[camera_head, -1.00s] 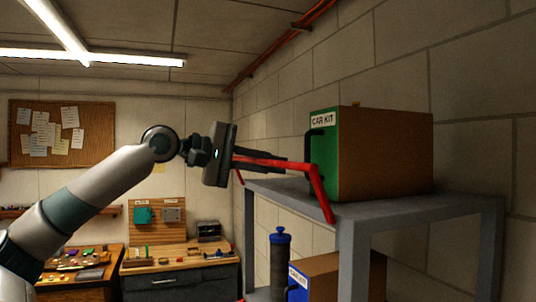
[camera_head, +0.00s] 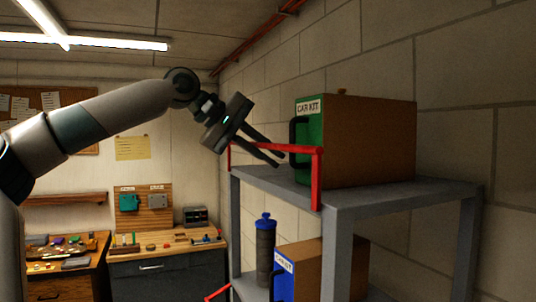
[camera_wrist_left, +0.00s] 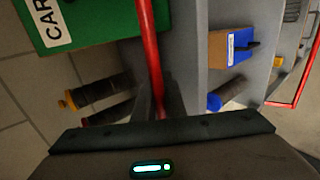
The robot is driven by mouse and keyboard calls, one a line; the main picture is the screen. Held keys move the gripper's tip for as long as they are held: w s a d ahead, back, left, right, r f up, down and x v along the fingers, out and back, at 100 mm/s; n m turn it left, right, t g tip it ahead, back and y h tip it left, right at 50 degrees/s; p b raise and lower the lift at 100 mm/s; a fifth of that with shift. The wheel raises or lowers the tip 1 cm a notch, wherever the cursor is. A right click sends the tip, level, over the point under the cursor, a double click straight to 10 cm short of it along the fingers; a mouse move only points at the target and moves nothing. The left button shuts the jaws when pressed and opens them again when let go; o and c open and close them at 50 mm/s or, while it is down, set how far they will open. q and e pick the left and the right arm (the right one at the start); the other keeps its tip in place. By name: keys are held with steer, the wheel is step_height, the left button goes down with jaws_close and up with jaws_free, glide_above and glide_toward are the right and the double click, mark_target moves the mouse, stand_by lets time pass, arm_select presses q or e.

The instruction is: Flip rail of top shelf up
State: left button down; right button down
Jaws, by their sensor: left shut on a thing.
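The red rail (camera_head: 317,180) of the top shelf (camera_head: 345,194) stands upright at the shelf's front edge, its crossbar level above the shelf top. My left gripper (camera_head: 280,159) comes from the left, its fingers sloping down to the crossbar. It is shut on the rail. In the left wrist view the rail (camera_wrist_left: 150,60) runs down between the fingers (camera_wrist_left: 160,103); the exact contact is partly hidden. My right gripper is not in view.
A brown and green car kit box (camera_head: 365,140) with a black handle stands on the top shelf behind the rail. A blue-fronted box (camera_head: 315,268) and a blue-capped cylinder (camera_head: 265,250) are below. A lower red rail (camera_head: 218,293) slopes outward. A workbench (camera_head: 165,268) stands behind.

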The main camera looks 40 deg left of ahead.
arm_select(q)
steer(key=c, duration=1.9)
jaws_free()
steer(key=shift+o, duration=0.4)
steer(key=shift+w, duration=0.15)
steer(key=shift+s+a+r, duration=0.1)
steer(key=shift+s+r, duration=0.05)
steer(key=shift+s, duration=0.15)
steer(key=b+v, duration=0.4)
steer(key=v, duration=1.2)
steer(key=shift+s+a+r, duration=0.15)
steer(key=shift+s+r, duration=0.05)
steer(key=shift+s, duration=0.1)
